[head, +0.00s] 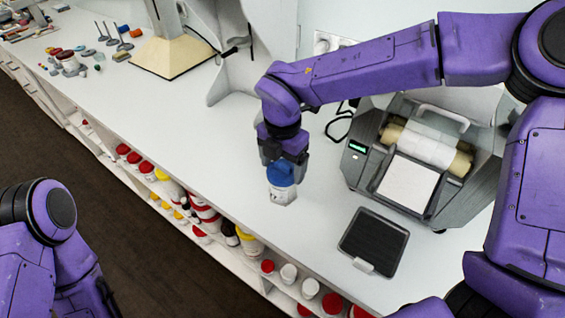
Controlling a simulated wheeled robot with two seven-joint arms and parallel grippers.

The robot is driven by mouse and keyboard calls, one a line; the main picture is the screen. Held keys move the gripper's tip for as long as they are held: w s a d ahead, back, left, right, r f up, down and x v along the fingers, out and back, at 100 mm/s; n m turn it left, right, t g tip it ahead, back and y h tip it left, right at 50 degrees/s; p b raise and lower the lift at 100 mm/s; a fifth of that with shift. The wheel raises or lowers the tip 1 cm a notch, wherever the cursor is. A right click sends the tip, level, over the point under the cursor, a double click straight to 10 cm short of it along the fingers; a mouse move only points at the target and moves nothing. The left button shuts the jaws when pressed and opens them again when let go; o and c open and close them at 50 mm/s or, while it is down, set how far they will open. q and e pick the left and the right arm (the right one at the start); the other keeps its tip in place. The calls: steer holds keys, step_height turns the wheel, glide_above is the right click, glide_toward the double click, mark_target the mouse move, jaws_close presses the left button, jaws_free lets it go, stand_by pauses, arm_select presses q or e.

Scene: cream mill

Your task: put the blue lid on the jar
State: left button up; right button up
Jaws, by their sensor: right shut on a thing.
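The blue lid (280,173) is in my right gripper (282,166), which points down over the white worktop in the middle of the head view. The jar (282,194), small and pale with a label, stands upright directly under the lid. The lid appears to sit on or right at the jar's mouth; I cannot tell whether it is fully seated. The gripper's fingers hide part of the lid. Of my left arm only purple links show at the lower left; its gripper is out of view.
A grey machine with rollers (415,155) stands right of the jar, with a black flat tray (373,241) in front. Shelves below the worktop's front edge hold several red- and yellow-lidded jars (204,211). A beige-based stand (172,57) is at the back left. The worktop left of the jar is clear.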

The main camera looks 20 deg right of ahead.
steer(key=shift+f, duration=0.3)
stand_by(0.4)
steer(key=o, duration=0.8)
steer(key=shift+o, duration=0.2)
steer(key=shift+r, duration=0.15)
steer(key=shift+r+p, duration=1.55)
steer(key=shift+r, duration=0.7)
steer(key=shift+f, duration=0.1)
jaws_close()
steer(key=shift+f, duration=0.15)
